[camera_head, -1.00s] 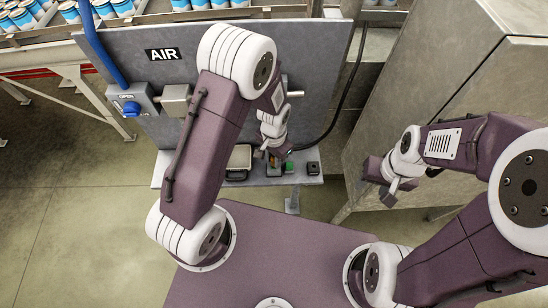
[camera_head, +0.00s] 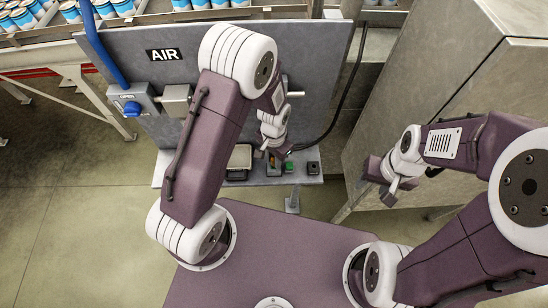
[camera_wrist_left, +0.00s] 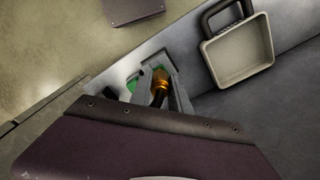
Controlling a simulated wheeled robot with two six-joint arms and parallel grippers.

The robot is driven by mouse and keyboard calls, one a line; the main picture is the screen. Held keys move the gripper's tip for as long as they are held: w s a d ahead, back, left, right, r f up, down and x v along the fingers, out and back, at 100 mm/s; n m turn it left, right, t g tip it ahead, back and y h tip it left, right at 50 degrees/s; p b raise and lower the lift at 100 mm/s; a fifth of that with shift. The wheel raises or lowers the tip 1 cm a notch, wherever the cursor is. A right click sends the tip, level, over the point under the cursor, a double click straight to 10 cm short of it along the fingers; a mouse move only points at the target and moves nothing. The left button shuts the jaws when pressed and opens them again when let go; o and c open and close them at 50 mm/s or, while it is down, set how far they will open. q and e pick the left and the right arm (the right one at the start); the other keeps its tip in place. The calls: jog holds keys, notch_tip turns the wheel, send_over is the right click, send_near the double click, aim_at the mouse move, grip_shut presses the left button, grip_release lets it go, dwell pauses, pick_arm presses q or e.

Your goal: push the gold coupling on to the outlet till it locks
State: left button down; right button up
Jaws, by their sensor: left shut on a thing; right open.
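The gold coupling (camera_wrist_left: 161,86) shows in the left wrist view between the grey fingers of my left gripper (camera_wrist_left: 154,84), which is shut on it. A black hose (camera_wrist_left: 183,101) runs from the coupling. In the head view my left gripper (camera_head: 269,152) is low in front of the grey AIR panel (camera_head: 325,60), above its shelf; the coupling is too small to make out there. A metal pipe end (camera_head: 296,94), apparently the outlet, sticks out on the panel right of my left arm, above the gripper. My right gripper (camera_head: 391,194) is open and empty, off to the right.
A blue valve handle (camera_head: 131,108) sits on the panel's left. A tray-like case (camera_wrist_left: 238,52) lies on the shelf (camera_head: 265,181) beside the gripper, with a green item (camera_head: 288,166) and a dark box (camera_head: 313,168). A large grey cabinet (camera_head: 440,90) stands right.

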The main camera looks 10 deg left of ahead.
pick_arm(q)
jog(key=shift+f+b, duration=0.65)
jog(key=shift+f, duration=0.2)
dwell(0.3)
jog(key=c, duration=1.1)
grip_release()
jog(key=shift+c, duration=0.2)
jog(key=shift+r, duration=0.1)
notch_tip(320, 180, up, 9)
jog(key=shift+b, duration=0.5)
